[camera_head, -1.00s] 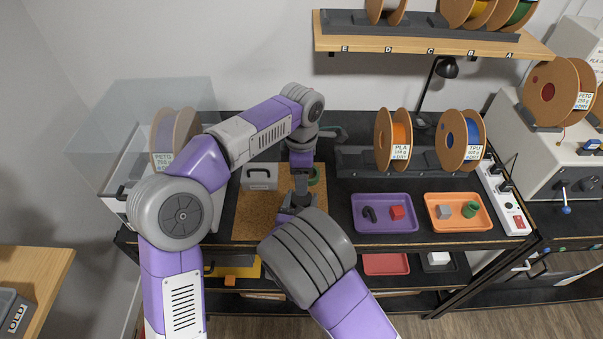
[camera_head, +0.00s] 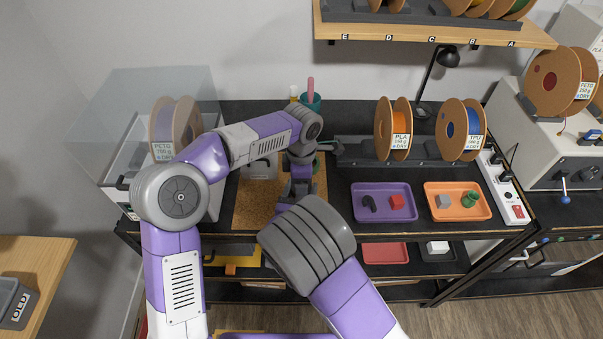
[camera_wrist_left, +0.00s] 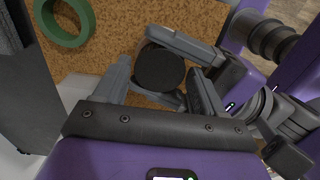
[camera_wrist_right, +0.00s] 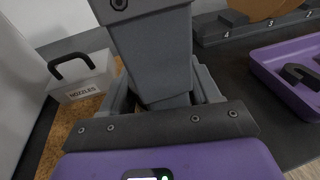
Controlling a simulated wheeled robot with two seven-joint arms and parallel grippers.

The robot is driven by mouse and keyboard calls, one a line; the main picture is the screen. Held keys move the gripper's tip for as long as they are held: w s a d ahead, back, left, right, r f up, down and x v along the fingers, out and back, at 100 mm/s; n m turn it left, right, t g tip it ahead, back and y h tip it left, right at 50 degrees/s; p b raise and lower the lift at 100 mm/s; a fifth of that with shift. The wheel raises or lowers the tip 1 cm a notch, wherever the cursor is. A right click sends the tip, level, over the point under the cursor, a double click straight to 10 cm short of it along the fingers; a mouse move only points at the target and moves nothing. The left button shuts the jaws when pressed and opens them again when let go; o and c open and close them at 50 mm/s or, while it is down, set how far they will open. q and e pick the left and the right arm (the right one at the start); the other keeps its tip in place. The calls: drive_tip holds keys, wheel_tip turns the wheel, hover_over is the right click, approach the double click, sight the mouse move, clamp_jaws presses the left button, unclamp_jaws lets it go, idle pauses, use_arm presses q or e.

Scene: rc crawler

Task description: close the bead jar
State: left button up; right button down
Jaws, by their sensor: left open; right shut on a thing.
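The bead jar shows in the left wrist view as a round black top (camera_wrist_left: 159,68) with a brownish side edge, seen from above on the cork mat (camera_wrist_left: 105,62). Whether the black disc is a lid fully seated, I cannot tell. My left gripper (camera_wrist_left: 163,82) is open above it, one finger on each side of the black top. My right gripper reaches in from the right in that view and is shut on the jar. In the right wrist view, my left gripper hides the jar between the right fingers (camera_wrist_right: 165,100). In the head view, my arms hide the jar; the left gripper (camera_head: 299,185) is just above the right.
A green ring (camera_wrist_left: 63,22) lies on the mat near the jar. A grey NOZZLES box (camera_wrist_right: 82,77) stands beside it. Right of the mat are a purple tray (camera_head: 362,220), an orange tray (camera_head: 440,216) and spools. A teal cup (camera_head: 310,102) stands behind my left arm.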

use_arm(q)
drive_tip(key=shift+f, duration=0.25)
drive_tip(key=c, duration=0.9)
drive_tip(key=m, duration=0.4)
drive_tip(key=shift+m, duration=0.4)
idle(0.3)
drive_tip(key=o, duration=1.2)
drive_tip(key=shift+c, duration=0.2)
drive_tip(key=shift+r, duration=2.3)
